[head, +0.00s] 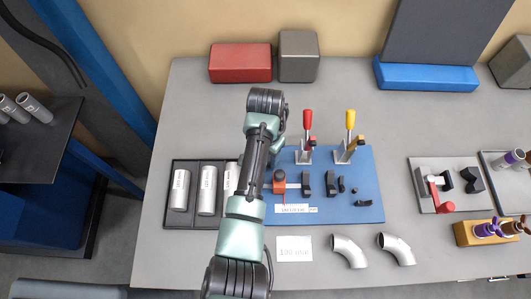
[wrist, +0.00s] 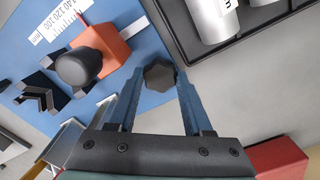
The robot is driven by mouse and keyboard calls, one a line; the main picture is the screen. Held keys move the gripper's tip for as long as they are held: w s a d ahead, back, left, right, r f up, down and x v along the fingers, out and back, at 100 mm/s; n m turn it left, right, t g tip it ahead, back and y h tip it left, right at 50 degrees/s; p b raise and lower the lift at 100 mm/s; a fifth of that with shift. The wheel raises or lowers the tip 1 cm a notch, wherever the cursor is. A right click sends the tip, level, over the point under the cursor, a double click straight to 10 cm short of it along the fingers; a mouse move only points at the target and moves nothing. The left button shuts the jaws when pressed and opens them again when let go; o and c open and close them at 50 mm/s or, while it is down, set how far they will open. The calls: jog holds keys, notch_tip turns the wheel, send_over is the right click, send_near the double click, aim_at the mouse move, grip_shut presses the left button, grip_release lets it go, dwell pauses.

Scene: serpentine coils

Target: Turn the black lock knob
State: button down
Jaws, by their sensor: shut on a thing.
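The black lock knob (wrist: 160,76), star-shaped with lobes, sits beside the orange block (wrist: 104,46) near the edge of the blue plate. My gripper (wrist: 161,82) has one blue finger on each side of the knob and is shut on it. A larger round black handle (wrist: 80,65) stands out from the orange block and is apart from the fingers. In the head view the orange block (head: 279,176) shows just right of my arm, while my arm hides the lock knob and my fingertips.
The blue plate (head: 350,207) also carries a red-handled clamp (head: 307,123), a yellow-handled clamp (head: 350,121) and black blocks. A black tray (head: 194,222) with labelled metal tubes lies left of my arm. Two bent pipes (head: 348,250) lie in front. A red box (head: 240,63) stands behind.

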jog(key=shift+w+r+m, duration=0.25)
jog(key=shift+r+m, duration=0.05)
jog(key=shift+m, duration=0.2)
jog(key=c, duration=0.6)
grip_release()
jog(key=shift+o, duration=1.3)
jog(key=shift+s, duration=0.1)
jog(key=shift+o, duration=0.2)
jog(key=shift+s+f, duration=0.1)
notch_tip(320, 180, up, 13)
jog(key=shift+p, duration=0.4)
